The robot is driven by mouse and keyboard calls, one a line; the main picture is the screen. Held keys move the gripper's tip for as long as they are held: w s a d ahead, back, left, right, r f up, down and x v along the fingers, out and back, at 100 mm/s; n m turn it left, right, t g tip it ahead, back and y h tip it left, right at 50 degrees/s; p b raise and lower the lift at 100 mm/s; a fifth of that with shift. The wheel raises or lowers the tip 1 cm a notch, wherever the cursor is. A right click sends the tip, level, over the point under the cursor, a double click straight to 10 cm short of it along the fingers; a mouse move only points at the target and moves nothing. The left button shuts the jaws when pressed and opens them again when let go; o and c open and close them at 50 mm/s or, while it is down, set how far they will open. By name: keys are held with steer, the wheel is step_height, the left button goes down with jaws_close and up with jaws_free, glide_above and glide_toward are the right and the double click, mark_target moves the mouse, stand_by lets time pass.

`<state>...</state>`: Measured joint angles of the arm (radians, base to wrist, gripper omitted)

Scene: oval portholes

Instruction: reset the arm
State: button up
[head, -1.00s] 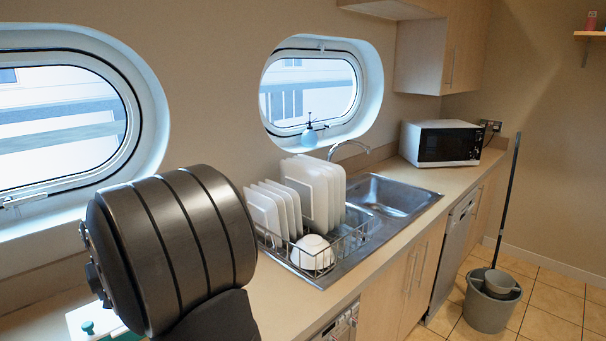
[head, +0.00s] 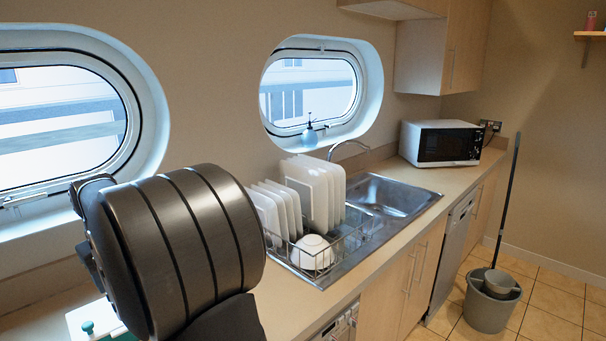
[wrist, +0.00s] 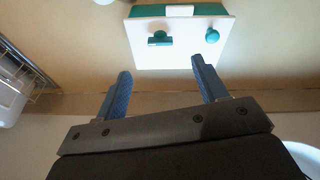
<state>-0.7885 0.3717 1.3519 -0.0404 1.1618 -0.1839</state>
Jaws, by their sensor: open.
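My gripper (wrist: 157,85) is open and empty in the wrist view, its two blue fingers spread apart. Beyond the fingertips a white box with green parts (wrist: 180,52) sits on the counter, with a green knob and a green-edged latch on its face. In the head view my dark arm hides most of this white box (head: 92,322), so only a corner with a green knob shows. My gripper's fingers do not show in the head view.
A dish rack (head: 318,262) with white plates and a bowl stands beside the sink (head: 392,194). It also shows at the left of the wrist view (wrist: 22,68). A microwave (head: 440,143) is farther back. A spray bottle (head: 309,134) stands in the right porthole. The counter (head: 283,308) before the rack is clear.

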steer(key=shift+w+a+f+n+g+h, duration=0.15)
steer(key=shift+w+a+f+n+g, duration=0.2)
steer(key=shift+f+n, duration=0.6)
steer(key=shift+w+a+f+n+g+h, duration=0.15)
steer(key=shift+w+f+n, duration=0.35)
steer(key=shift+f, duration=0.75)
steer(key=shift+w+a+f+n+g+h, duration=0.2)
steer(key=shift+w+a+f+n, duration=0.15)
steer(key=shift+f+n, duration=0.6)
steer(key=shift+f, duration=0.15)
steer(key=s+d+r+m+t+y, duration=0.1)
steer(key=s+d+r+m, duration=0.1)
steer(key=r+m, duration=0.3)
steer(key=s+d+r+m+t+y, duration=0.1)
steer(key=s+d+r+m+t, duration=0.15)
steer(key=r, duration=0.45)
steer(key=shift+m+g, duration=0.45)
steer(key=shift+g, duration=0.1)
steer(key=shift+a+x, duration=0.2)
steer(key=shift+x, duration=0.9)
steer(key=shift+a+x, duration=0.2)
steer(key=shift+x, duration=0.9)
steer(key=shift+s+r, duration=0.1)
steer(key=shift+s, duration=0.1)
